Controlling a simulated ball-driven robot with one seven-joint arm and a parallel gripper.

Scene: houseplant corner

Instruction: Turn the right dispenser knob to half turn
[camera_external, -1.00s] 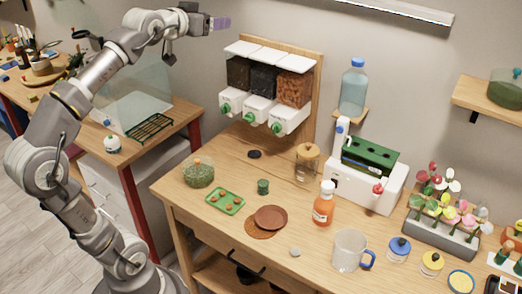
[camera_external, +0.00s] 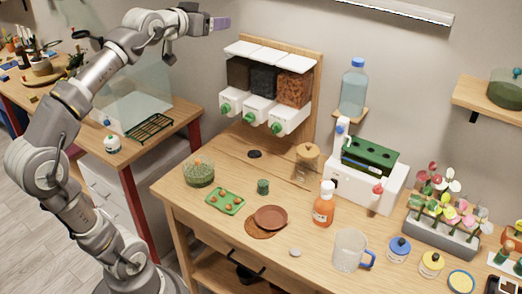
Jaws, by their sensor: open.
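The dispenser (camera_external: 268,55) is a wooden-backed wall unit with three clear bins under white lids, holding brown, dark and reddish-brown fill. Each bin has a white spout with a green knob on its front. The right knob (camera_external: 276,128) is on the spout below the reddish-brown bin; its exact angle is too small to tell. The middle knob (camera_external: 249,117) and left knob (camera_external: 225,108) are beside it to the left. My gripper (camera_external: 222,23) is open and empty, up and left of the dispenser, well apart from the knobs. Nothing covers the right knob.
Below the dispenser, the wooden bench holds a green tray (camera_external: 225,201), a glass bowl (camera_external: 199,174), a small green pot (camera_external: 263,187) and a brown saucer (camera_external: 271,217). A glass jar (camera_external: 306,165) and an orange bottle (camera_external: 324,205) stand to the right. Air before the knobs is clear.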

